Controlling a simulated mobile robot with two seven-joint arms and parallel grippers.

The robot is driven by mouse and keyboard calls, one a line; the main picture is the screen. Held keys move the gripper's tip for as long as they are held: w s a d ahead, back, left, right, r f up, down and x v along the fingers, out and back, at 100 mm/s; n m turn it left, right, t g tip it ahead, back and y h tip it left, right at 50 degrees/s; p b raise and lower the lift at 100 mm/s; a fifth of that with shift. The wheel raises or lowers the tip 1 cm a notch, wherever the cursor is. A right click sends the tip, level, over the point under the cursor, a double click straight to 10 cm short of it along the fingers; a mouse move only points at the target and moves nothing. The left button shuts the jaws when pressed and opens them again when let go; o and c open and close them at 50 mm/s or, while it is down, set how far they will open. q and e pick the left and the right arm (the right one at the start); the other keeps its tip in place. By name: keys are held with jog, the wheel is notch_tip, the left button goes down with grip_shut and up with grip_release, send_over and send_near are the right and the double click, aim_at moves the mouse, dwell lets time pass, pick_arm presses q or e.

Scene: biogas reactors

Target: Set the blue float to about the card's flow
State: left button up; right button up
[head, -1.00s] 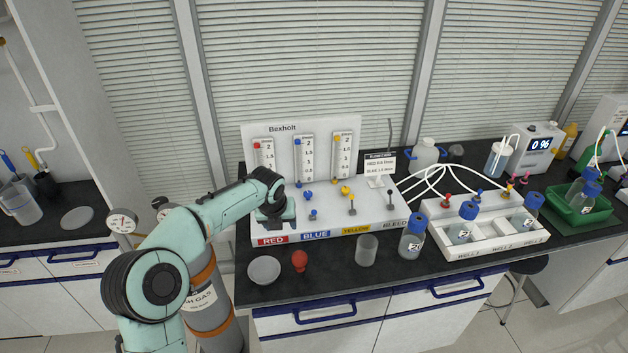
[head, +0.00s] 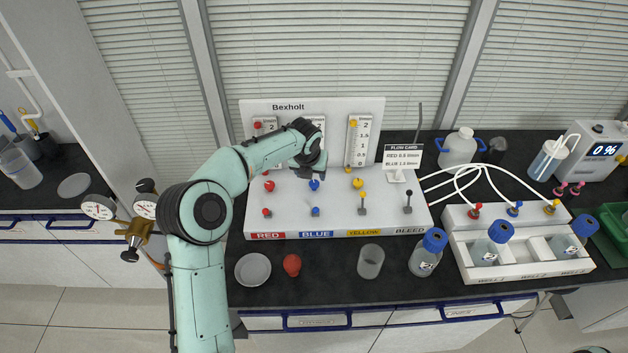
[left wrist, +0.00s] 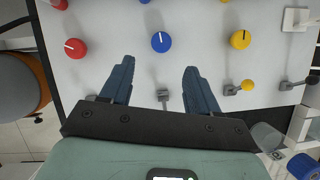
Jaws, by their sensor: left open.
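The blue knob (head: 315,185) is on the white Bexholt panel (head: 340,222), between the red knob (head: 269,185) and the yellow knob (head: 358,183). My left gripper (head: 311,175) is over the blue column. In the left wrist view its open, empty fingers (left wrist: 160,68) point toward the blue knob (left wrist: 161,42), which is just beyond the fingertips and centred between them. The blue scale tube (head: 318,121) is mostly behind my arm, and its float is hidden. The flow card (head: 403,155) appears to read red 0.5 and blue 1.5.
Front levers include blue (head: 316,212) and yellow-tipped (head: 363,199) ones. A dish (head: 253,270), red bulb (head: 292,265), beaker (head: 370,262) and blue-capped bottle (head: 427,252) stand before the panel. A well tray (head: 515,260) with tubing is on the right.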

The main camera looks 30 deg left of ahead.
aim_at(314, 183)
pick_arm(q)
jog(key=x, duration=0.8)
jog(key=shift+w, duration=0.25)
jog(key=shift+c, duration=0.2)
jog(key=c, duration=1)
